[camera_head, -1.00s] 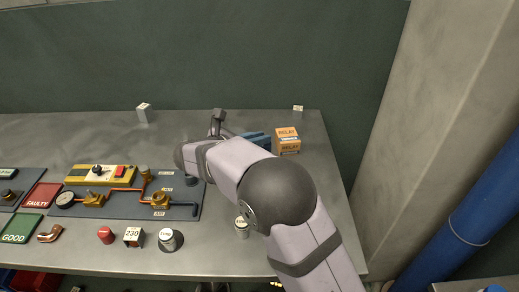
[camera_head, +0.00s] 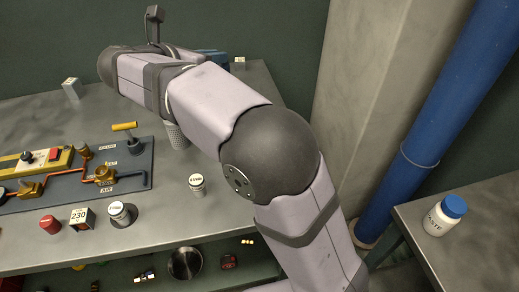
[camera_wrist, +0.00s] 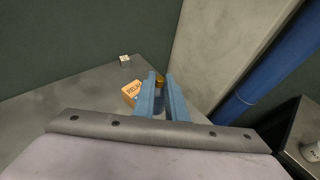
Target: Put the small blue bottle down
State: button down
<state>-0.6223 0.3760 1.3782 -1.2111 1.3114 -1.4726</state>
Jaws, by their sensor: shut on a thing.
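The small blue bottle (camera_wrist: 159,86) shows in the wrist view as a small bluish body with a brass-coloured top. It is between the two blue fingers of my gripper (camera_wrist: 161,88), which is shut on it. The fingers hide most of the bottle, and the bottle appears held above the grey bench (camera_wrist: 80,100). In the head view only a bit of the blue gripper (camera_head: 214,57) shows behind my arm; the bottle is hidden there.
An orange relay box (camera_wrist: 131,92) stands on the bench, left of the fingers. A white bottle with a blue cap (camera_head: 445,215) stands on a side table (camera_head: 490,235) at the right. A concrete pillar (camera_head: 365,100) and blue pipe (camera_head: 445,110) separate it from the bench.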

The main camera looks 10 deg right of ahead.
jog(key=s+d+f+b, duration=0.2)
jog(key=s+d+f, duration=0.3)
jog(key=s+d, duration=0.4)
jog(key=shift+s+a+f+b, duration=0.15)
jog(key=shift+f+b, duration=0.15)
jog(key=shift+f, duration=1.35)
jog(key=shift+s+a+f+b, duration=0.1)
jog(key=shift+f+b, duration=0.15)
jog(key=shift+f, duration=1.45)
jog(key=shift+s+a+f+b, duration=0.15)
jog(key=shift+f+b, duration=0.15)
jog(key=shift+f, duration=1.35)
jog(key=shift+f, duration=0.2)
jog(key=c, duration=1.8)
grip_release()
jog(key=shift+r, duration=0.1)
jog(key=shift+r, duration=0.15)
jog(key=v, duration=1.2)
jog(key=shift+w+a+p, duration=0.2)
jog(key=shift+p, duration=0.15)
